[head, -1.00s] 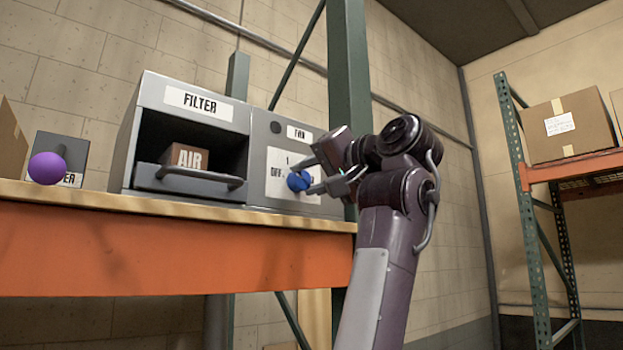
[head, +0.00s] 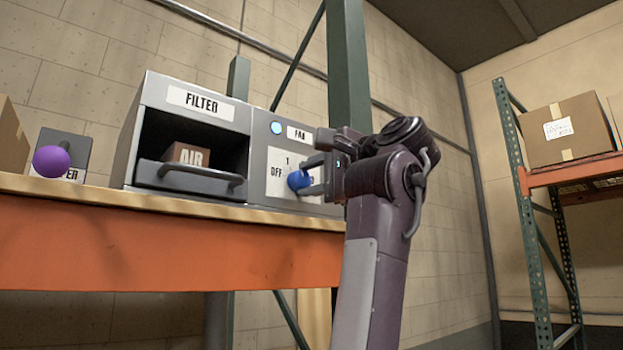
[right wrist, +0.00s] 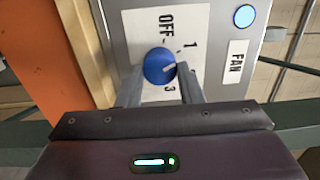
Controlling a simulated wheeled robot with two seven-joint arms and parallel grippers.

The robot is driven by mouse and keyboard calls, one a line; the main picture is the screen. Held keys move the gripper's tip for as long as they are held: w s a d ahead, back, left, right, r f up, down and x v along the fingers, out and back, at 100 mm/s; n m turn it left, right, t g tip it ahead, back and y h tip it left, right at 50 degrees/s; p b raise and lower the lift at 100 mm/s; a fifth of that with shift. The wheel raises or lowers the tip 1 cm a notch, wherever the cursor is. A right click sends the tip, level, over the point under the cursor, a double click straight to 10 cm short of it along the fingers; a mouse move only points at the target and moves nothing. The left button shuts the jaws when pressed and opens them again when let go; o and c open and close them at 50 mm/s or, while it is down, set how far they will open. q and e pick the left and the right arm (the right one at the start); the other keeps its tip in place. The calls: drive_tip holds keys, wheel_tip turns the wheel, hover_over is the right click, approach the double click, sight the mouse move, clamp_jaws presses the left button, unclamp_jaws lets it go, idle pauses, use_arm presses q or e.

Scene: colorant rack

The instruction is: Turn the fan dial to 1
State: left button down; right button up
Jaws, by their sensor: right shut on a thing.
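The fan dial is a round blue knob (head: 299,180) on the front of the grey fan panel (head: 258,150); it also shows in the right wrist view (right wrist: 159,65). My right gripper (head: 306,174) is shut on the knob, one finger on each side, as the right wrist view (right wrist: 161,84) shows. The labels OFF, 1 and 3 show around the knob. A pale pointer mark on the knob points to the side between 1 and 3, partly beside a finger. The round indicator light (head: 276,128) glows light blue. My left gripper is out of view.
The filter box (head: 195,120) with its open front, drawer handle and AIR block (head: 187,154) adjoins the fan panel on the left. A purple ball-topped lever (head: 52,161) stands farther left on the orange-edged shelf (head: 150,245). A green rack post (head: 348,80) rises behind my right arm.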

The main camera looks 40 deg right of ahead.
drive_tip(key=shift+f, duration=0.1)
idle(0.5)
drive_tip(key=o, duration=1)
drive_tip(key=shift+c, duration=0.2)
drive_tip(key=shift+s, duration=0.1)
drive_tip(key=shift+s+b, duration=0.35)
drive_tip(key=s+b, duration=0.3)
drive_tip(key=s, duration=0.3)
drive_tip(key=shift+s+d, duration=0.4)
